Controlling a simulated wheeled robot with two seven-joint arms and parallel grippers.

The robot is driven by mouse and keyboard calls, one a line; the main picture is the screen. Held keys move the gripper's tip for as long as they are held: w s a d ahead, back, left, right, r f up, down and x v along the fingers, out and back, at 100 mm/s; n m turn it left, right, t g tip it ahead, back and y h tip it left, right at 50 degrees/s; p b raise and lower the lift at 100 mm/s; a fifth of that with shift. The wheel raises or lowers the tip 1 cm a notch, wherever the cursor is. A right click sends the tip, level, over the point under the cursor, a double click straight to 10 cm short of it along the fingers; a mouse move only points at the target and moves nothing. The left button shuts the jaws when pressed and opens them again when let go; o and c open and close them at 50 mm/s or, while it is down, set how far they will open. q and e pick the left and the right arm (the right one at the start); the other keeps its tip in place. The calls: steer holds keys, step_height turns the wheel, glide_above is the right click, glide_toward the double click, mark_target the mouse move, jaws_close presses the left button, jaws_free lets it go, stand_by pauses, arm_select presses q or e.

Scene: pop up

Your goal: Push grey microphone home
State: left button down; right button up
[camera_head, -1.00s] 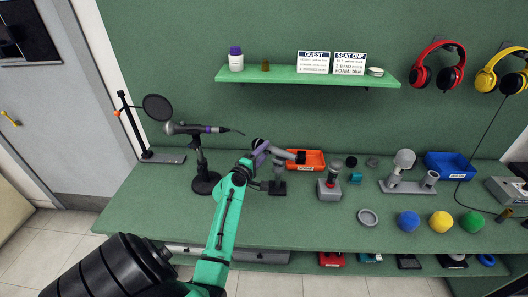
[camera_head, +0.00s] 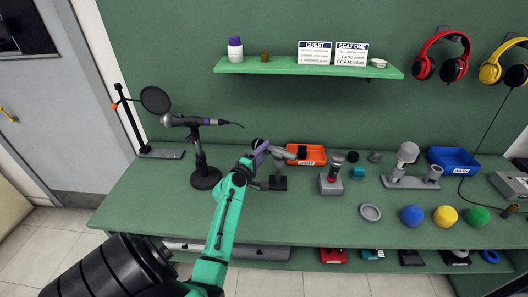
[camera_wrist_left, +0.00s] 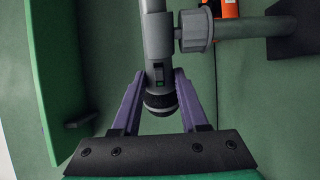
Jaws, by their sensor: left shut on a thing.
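The grey microphone (camera_wrist_left: 158,38) shows in the left wrist view as a grey tube with a dark rounded end and a small green mark. A grey collar with a ribbed knob (camera_wrist_left: 196,30) joins it to a stand arm on the right. My left gripper (camera_wrist_left: 160,103) is shut on the microphone near its dark end, one purple finger on each side. In the head view the left gripper (camera_head: 260,153) is at the left of the small stand (camera_head: 278,183) with a black base; it partly hides the microphone. My right gripper is not in view.
Another microphone on a stand (camera_head: 205,178) is to the left, near a pop filter (camera_head: 155,100). An orange tray (camera_head: 315,160) is behind the small stand, and a grey box with a red-ringed stick (camera_head: 331,182) is to its right. The front bench is clear in the middle.

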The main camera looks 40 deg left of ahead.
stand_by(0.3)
arm_select(q)
steer(key=shift+c, duration=1.8)
jaws_free()
steer(key=shift+f, duration=0.1)
steer(key=shift+s+d, duration=0.1)
steer(key=shift+s, duration=0.15)
steer(key=s+d+b, duration=0.2)
steer(key=s+b, duration=0.1)
steer(key=s, duration=1.1)
steer(key=shift+d, duration=0.25)
